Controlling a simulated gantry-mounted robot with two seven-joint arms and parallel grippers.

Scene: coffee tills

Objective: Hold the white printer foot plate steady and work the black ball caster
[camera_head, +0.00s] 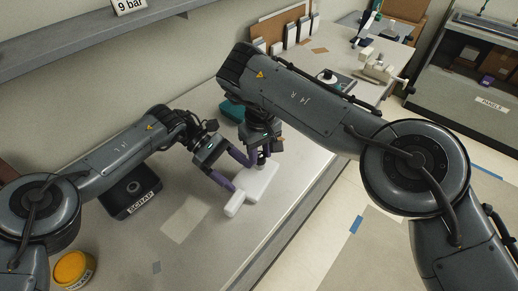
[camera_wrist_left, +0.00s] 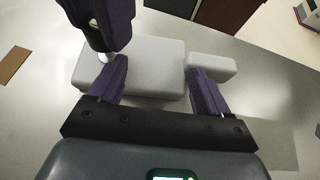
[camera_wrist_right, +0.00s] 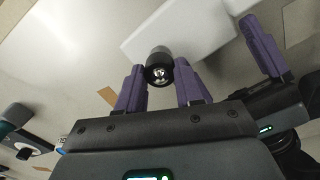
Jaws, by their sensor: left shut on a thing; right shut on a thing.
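The white printer foot plate (camera_head: 262,180) lies on the grey bench, a wide block with a narrower bar at one end. In the left wrist view the plate (camera_wrist_left: 150,66) reaches between the fingers of my left gripper (camera_wrist_left: 158,82), which is shut on it. The black ball caster (camera_wrist_right: 158,58), a dark cylinder with a shiny ball end, is between the fingertips of my right gripper (camera_wrist_right: 158,80), which is shut on it over the plate. In the head view my right gripper (camera_head: 262,153) largely hides the caster. I cannot tell whether the caster touches the plate.
A black box labelled SCRAP (camera_head: 135,200) and a yellow round container (camera_head: 73,268) stand on the left of the bench. A teal object (camera_head: 232,109) is behind my grippers. A pale sheet (camera_head: 186,219) lies in front. The front right bench surface is clear.

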